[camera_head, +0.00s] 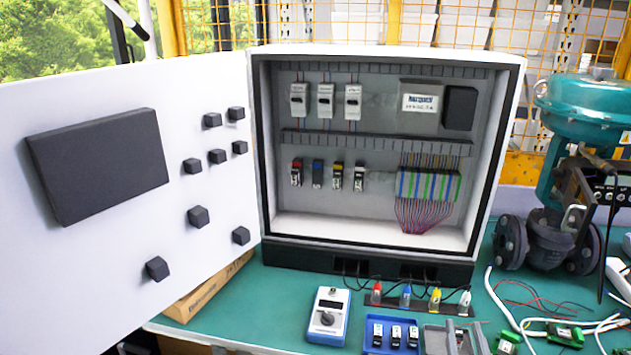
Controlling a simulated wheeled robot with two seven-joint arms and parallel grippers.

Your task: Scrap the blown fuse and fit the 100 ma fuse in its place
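Inside the open cabinet, a row of small fuse holders sits on the lower rail: red-topped (296,173), blue (318,175), yellow-topped (337,177) and white-topped (360,177). The blue one looks different from its neighbours. Which holds the blown fuse cannot be told. A blue tray (370,349) on the bench holds three small dark parts with white labels (396,333); their ratings are too small to read. A grey shape (436,342) at the bottom edge, right of the tray, is cut off; I cannot tell whether it is a bin or my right gripper. My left gripper is not seen.
The cabinet door (100,250) stands open to the left. A blue-and-white meter (328,316) and a black strip with coloured plugs (420,304) stand in front of the cabinet. A teal valve (585,105), cables and green connectors (566,334) crowd the right.

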